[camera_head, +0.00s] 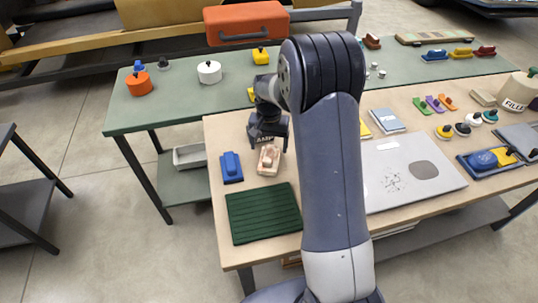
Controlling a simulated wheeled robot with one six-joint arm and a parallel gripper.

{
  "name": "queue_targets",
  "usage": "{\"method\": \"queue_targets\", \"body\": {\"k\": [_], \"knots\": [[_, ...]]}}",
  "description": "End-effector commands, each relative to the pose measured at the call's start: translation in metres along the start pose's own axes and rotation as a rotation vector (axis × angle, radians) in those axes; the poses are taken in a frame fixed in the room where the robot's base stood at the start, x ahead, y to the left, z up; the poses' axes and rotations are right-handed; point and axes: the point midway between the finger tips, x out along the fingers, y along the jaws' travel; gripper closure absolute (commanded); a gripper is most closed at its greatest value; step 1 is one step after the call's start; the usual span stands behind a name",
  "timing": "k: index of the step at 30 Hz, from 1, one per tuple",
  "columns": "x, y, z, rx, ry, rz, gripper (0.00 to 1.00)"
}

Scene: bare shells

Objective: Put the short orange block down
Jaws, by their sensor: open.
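A short pale orange block (269,165) with a raised grip on top lies on the wooden-topped table (222,202). My gripper (269,147) is open directly above it, with its fingers pointing down near the block's far end. The gripper covers part of the block's far end, and I cannot tell whether the fingers touch it. The block appears to rest flat on the table top.
A blue block (231,168) lies close on the left. A dark green ribbed mat (262,214) lies in front. A grey panel (420,172) is on the right beyond my arm. A green table (180,112) with an orange pot (139,84) and white pot (209,73) stands behind.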

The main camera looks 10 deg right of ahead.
Motion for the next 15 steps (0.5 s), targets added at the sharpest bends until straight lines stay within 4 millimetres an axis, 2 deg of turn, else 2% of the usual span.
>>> {"method": "queue_targets", "body": {"k": [3, 6, 10, 15], "knots": [[-0.025, 0.000, -0.001, 0.000, 0.005, -0.002, 0.21], [-0.041, 0.000, -0.001, 0.000, 0.002, -0.001, 0.21], [-0.054, 0.000, -0.001, 0.000, 0.001, -0.001, 0.21], [-0.059, 0.000, 0.000, 0.000, -0.002, 0.001, 0.21]]}}
